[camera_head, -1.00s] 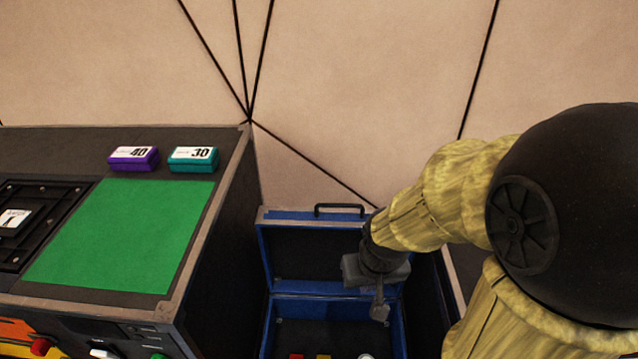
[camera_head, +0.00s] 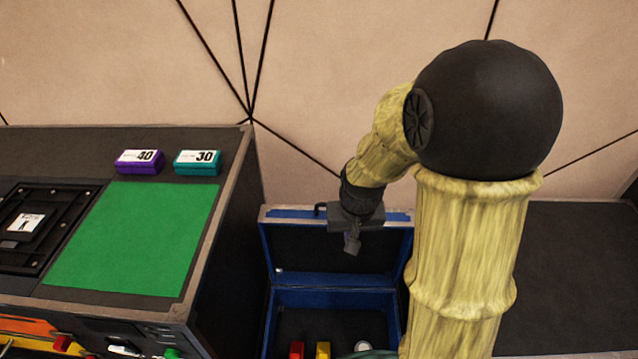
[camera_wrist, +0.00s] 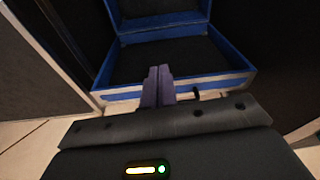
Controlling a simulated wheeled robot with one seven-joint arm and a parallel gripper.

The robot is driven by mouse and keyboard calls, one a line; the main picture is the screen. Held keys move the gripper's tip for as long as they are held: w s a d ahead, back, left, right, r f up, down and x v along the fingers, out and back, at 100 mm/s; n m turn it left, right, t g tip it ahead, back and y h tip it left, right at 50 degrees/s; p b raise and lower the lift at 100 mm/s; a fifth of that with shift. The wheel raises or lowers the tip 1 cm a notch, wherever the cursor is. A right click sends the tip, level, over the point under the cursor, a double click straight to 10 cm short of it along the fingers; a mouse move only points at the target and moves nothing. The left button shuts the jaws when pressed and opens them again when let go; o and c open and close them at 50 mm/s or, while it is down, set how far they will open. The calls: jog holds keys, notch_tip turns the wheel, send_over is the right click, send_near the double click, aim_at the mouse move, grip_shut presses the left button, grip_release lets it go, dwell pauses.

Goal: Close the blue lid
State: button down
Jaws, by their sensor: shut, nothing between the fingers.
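The blue lid (camera_head: 284,213) stands open at the back of the blue case (camera_head: 340,298), with its dark inner face showing and a black handle at its top edge. My gripper (camera_head: 352,248) is shut and empty. In the head view it hangs in front of the lid's upper part and hides some of the top edge and handle. In the wrist view the shut fingers (camera_wrist: 157,78) overlap a blue rim (camera_wrist: 185,90) with a small black handle beside them. I cannot tell whether they touch it.
A red block (camera_head: 297,349) and a yellow block (camera_head: 323,350) lie in the case. A dark console (camera_head: 228,230) with a green panel stands close on the left, bearing a purple box (camera_head: 140,168) and a teal box (camera_head: 198,168). A dark surface (camera_head: 570,275) lies right, the wall behind.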

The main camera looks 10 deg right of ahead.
jog(key=w+a+r+m+p, duration=0.1)
jog(key=w+p, duration=0.9)
jog(key=w+a+r+m+g+h+p, duration=0.1)
jog(key=w+a+m+p, duration=0.1)
jog(key=w+p, duration=0.9)
jog(key=shift+w+a+r, duration=0.2)
jog(key=shift+a+r, duration=0.05)
jog(key=shift+r, duration=0.05)
jog(key=shift+f, duration=0.1)
jog(key=f, duration=0.3)
jog(key=s+f+p, duration=0.1)
jog(key=f, duration=0.2)
jog(key=f+p, duration=0.1)
jog(key=f, duration=0.1)
jog(key=shift+s+a+f, duration=0.25)
jog(key=shift+s+f, duration=0.05)
jog(key=shift+f, duration=0.1)
jog(key=shift+s+a+p, duration=0.1)
jog(key=shift+s+p, duration=0.2)
jog(key=shift+s, duration=0.35)
